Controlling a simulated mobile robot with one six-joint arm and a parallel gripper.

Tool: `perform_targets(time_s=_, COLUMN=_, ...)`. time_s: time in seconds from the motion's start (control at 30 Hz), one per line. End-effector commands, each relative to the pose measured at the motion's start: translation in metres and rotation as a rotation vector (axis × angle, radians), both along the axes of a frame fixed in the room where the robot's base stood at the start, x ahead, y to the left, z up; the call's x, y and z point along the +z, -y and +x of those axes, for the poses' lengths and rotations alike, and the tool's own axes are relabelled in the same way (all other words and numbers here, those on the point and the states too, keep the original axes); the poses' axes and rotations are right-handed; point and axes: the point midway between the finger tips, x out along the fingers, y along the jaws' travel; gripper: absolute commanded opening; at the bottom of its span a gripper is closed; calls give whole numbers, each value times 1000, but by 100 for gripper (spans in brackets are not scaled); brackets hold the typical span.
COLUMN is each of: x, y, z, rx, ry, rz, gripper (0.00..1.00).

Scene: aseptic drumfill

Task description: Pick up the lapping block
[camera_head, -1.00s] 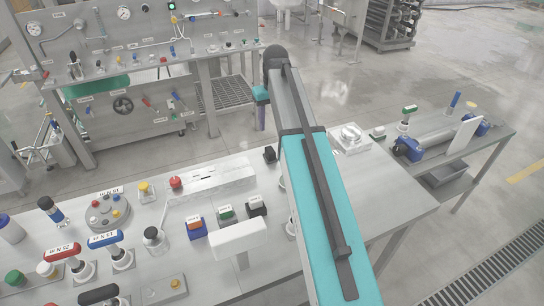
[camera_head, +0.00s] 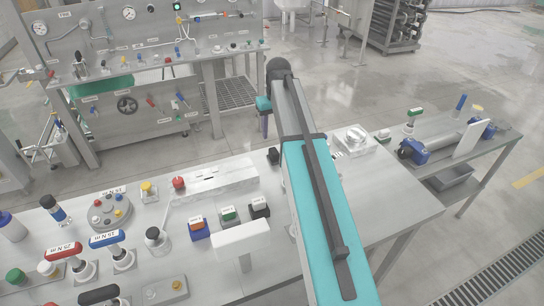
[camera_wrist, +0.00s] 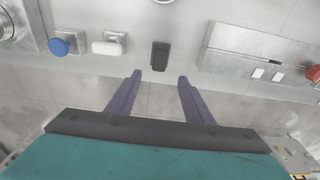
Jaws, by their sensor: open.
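A small black block (camera_wrist: 160,55), which I take to be the lapping block, stands near the edge of the steel bench in the wrist view. It also shows in the head view (camera_head: 273,156), just left of my arm. My gripper (camera_wrist: 160,76) is open and empty. Its two purple fingers point toward the block, which lies ahead of the gap between them and apart from both. In the head view my gripper (camera_head: 264,122) hangs past the bench's far edge, and the fingers are small there.
A long metal box (camera_wrist: 255,55) with a red knob (camera_wrist: 313,73) is right of the block. A white piece (camera_wrist: 108,44) and a blue knob (camera_wrist: 65,45) are left of it. The bench (camera_head: 385,205) holds several fittings. Open floor lies beyond its edge.

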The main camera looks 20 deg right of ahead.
Motion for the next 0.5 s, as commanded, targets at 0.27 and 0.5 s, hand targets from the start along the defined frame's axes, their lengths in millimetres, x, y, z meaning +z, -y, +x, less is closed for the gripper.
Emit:
perform_targets(time_s=0.27, x=-28, y=0, z=2, rx=-1, ry=-2, rz=0, gripper=47)
perform_targets(time_s=0.5, x=-51, y=1, z=5, rx=-1, ry=-1, rz=0, gripper=47)
